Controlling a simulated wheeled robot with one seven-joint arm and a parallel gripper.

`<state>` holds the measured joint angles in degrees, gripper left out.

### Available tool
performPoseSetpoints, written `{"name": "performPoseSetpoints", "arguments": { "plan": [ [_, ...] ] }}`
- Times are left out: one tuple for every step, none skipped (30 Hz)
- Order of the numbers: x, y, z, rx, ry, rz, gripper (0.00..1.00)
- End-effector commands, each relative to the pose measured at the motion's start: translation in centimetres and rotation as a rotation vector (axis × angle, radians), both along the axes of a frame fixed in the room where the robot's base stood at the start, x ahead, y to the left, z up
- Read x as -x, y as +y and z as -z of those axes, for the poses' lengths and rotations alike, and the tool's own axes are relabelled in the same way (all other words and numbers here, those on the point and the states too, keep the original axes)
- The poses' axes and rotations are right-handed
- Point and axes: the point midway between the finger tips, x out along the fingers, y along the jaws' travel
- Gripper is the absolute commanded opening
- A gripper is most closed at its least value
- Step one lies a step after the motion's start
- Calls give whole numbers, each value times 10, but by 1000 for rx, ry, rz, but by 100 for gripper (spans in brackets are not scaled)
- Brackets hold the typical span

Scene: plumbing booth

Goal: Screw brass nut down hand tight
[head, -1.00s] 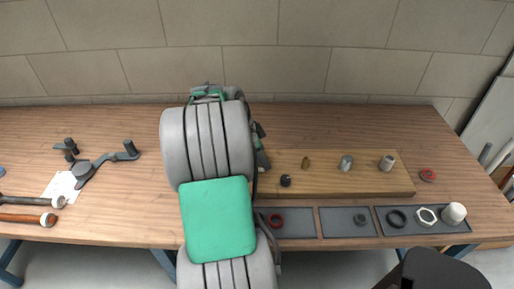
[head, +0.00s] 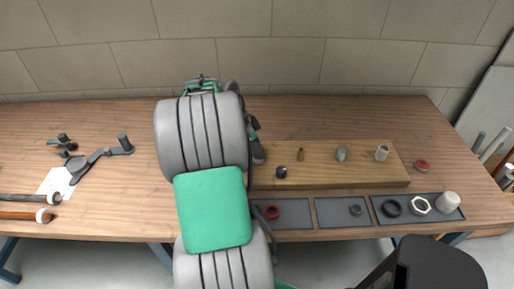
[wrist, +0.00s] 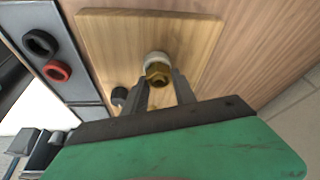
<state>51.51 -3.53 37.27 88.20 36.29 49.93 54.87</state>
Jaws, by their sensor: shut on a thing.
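The brass nut (wrist: 158,73) shows in the wrist view as a gold hex piece, with a pale ring or fitting (wrist: 155,58) just behind it, over the wooden board (wrist: 110,32). My gripper (wrist: 163,80) is shut on the brass nut, with one dark finger on each side of it. The contact on the far side of the nut is hidden. In the head view my arm covers the gripper and the nut. The board (head: 340,176) shows there to the right of my arm.
On the board stand a black fitting (head: 281,172), a small brass piece (head: 301,155) and two grey fittings (head: 341,153). Grey trays (head: 331,222) along the front edge hold a red ring (head: 271,212), a black ring (head: 391,207) and a white cap (head: 448,201). Tools lie at left.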

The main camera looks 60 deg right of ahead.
Motion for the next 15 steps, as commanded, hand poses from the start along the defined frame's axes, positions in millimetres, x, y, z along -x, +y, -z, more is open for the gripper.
{"name": "performPoseSetpoints", "arguments": {
  "plan": [
    [0,0,0,1,-1,0,0],
    [0,0,0,1,-1,0,0],
    [0,0,0,1,-1,2,0],
    [0,0,0,1,-1,10,0],
    [0,-1,1,0,0,31,0],
    [-1,-1,1,0,0,75,0],
    [-1,-2,2,0,0,120,0],
    [-2,-2,2,0,0,168,0],
    [-2,-2,2,0,1,223,0],
    [-2,-2,1,1,0,253,0],
    [-2,-2,1,1,0,279,0],
    [-2,-3,1,1,-1,321,0],
    [-2,-3,2,0,1,362,0],
    [-2,-4,2,1,1,411,0],
    [-2,-4,2,1,-1,471,0]
  ]
}}
